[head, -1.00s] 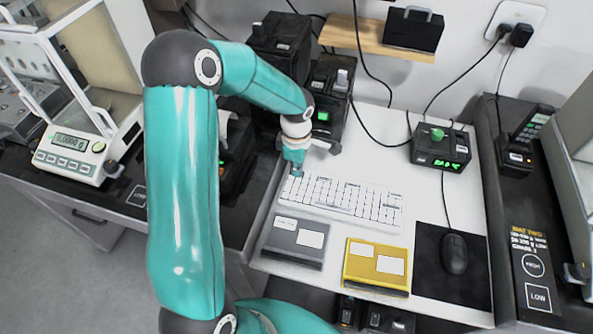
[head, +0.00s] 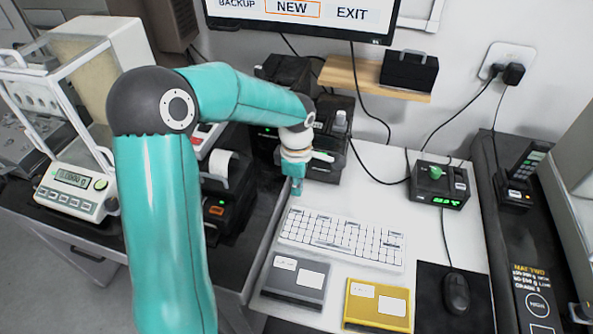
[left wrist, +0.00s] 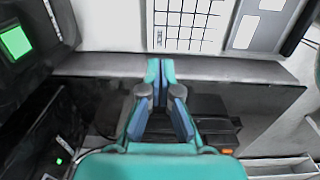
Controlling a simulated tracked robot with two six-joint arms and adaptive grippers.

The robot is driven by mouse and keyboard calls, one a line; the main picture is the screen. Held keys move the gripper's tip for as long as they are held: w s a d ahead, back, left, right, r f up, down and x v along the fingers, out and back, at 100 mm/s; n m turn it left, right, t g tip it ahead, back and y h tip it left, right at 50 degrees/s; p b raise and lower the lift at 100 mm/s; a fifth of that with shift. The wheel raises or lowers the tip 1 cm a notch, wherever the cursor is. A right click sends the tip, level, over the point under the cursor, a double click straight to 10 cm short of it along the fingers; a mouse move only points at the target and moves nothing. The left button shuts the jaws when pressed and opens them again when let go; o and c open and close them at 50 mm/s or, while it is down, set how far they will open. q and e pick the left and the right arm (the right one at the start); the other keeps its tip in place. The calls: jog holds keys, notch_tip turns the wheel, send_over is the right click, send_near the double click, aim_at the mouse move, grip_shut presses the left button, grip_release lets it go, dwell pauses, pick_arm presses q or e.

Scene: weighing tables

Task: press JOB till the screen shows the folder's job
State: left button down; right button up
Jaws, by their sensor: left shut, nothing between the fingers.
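The monitor screen (head: 290,10) is cut off by the top of the head view. It shows BACKUP, NEW in an orange frame, and EXIT. The white keyboard (head: 340,236) lies on the white desk; its key labels are too small to read. A grey folder (head: 296,278) and a yellow folder (head: 377,304) with white labels lie in front of it; their writing is unreadable. My left gripper (head: 297,188) is shut and empty, just beyond the keyboard's far left corner. Its closed fingertips (left wrist: 160,66) show in the left wrist view, beside the keyboard (left wrist: 186,28). My right gripper is out of view.
A black box with a green knob (head: 436,172) and green display stands right of the keyboard. A mouse (head: 456,293) lies on a dark mat. Black devices (head: 330,150) stand behind the gripper, and a balance (head: 75,190) stands at left. Cables hang along the wall.

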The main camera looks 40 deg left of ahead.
pick_arm(q)
notch_tip(320, 180, up, 5)
jog(key=shift+r, duration=0.1)
dwell(0.9)
